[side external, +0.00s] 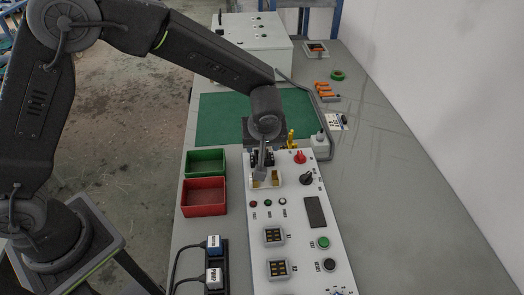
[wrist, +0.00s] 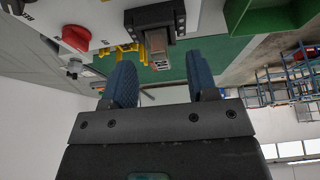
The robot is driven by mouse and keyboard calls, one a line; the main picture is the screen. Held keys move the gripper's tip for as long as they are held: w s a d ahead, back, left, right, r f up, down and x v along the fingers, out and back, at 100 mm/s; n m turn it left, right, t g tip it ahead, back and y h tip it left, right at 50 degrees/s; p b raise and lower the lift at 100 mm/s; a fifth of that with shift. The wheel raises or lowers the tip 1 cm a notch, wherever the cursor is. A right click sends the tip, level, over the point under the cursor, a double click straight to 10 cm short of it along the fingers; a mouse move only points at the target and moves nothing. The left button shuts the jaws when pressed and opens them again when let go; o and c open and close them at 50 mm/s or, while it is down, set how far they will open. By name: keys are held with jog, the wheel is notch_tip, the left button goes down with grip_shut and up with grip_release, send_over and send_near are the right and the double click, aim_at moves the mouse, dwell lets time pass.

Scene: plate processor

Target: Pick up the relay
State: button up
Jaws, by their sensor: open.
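My gripper (wrist: 163,72) is open in the wrist view, with its two dark blue fingers apart and nothing held between them. Beyond the fingertips is a black holder (wrist: 155,16) at the panel's edge. A small greyish block with metal contacts (wrist: 157,41) sits against it; it looks like the relay, but I cannot be certain. In the side external view my gripper (side external: 261,163) is over the far end of the white control panel (side external: 264,220), and it partly hides the black holder. The relay cannot be made out there.
A red knob (side external: 300,157) and a black knob (side external: 306,178) stand right of my gripper. Yellow parts (side external: 290,139) stand behind the panel. Green (side external: 205,162) and red (side external: 203,196) bins are to the left. The green mat (side external: 222,118) has free room.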

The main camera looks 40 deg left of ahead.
jog(key=shift+x, duration=1.1)
grip_shut()
jog(key=shift+r, duration=0.1)
